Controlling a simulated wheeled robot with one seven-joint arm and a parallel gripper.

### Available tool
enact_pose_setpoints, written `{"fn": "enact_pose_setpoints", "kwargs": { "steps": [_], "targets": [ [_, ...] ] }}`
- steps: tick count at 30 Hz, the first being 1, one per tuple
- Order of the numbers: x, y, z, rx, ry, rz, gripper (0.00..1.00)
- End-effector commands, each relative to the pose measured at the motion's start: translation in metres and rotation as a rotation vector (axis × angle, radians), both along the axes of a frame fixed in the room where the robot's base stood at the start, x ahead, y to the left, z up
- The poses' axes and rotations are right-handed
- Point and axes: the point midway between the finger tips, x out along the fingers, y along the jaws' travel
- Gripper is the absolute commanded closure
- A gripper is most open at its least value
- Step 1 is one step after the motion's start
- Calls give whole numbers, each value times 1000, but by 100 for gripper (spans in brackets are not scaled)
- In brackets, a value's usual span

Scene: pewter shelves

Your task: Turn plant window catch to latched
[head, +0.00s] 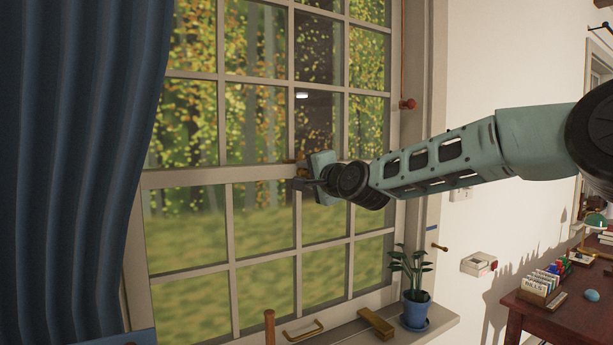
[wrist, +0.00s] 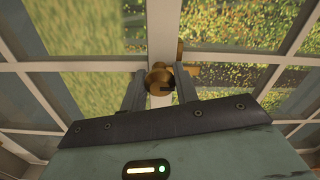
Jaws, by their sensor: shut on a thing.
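The plant window catch is a brass knob-like piece (wrist: 158,78) on the window's middle rail, seen in the wrist view between my fingers. My gripper (wrist: 160,88) is shut on it, one finger on each side. In the head view my gripper (head: 304,176) reaches the meeting rail of the window (head: 205,176), and it mostly hides the catch there. A small brass plate (wrist: 186,72) shows just right of the catch in the wrist view. I cannot tell from these frames whether the catch is latched.
A potted plant (head: 415,309) stands on the right of the sill (head: 375,335), with brass pieces (head: 377,323) beside it. A blue curtain (head: 75,160) hangs at the left. A desk (head: 565,315) with card files stands at the right. A red knob (head: 408,104) is on the frame.

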Motion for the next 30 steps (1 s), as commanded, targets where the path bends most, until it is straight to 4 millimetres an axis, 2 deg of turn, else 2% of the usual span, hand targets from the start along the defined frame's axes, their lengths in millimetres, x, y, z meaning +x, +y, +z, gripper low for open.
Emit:
{"fn": "enact_pose_setpoints", "kwargs": {
  "steps": [4,5,7,16,20,23,30],
  "targets": [
    [0,-1,0,1,2,-1,93],
    [0,-1,0,1,2,-1,67],
    [0,-1,0,1,2,-1,48],
    [0,-1,0,0,0,-1,48],
    [-8,-6,-1,0,-1,0,48],
    [-20,-15,-2,-2,-1,-1,48],
    [-63,-45,-3,-2,-2,-4,48]
  ]
}}
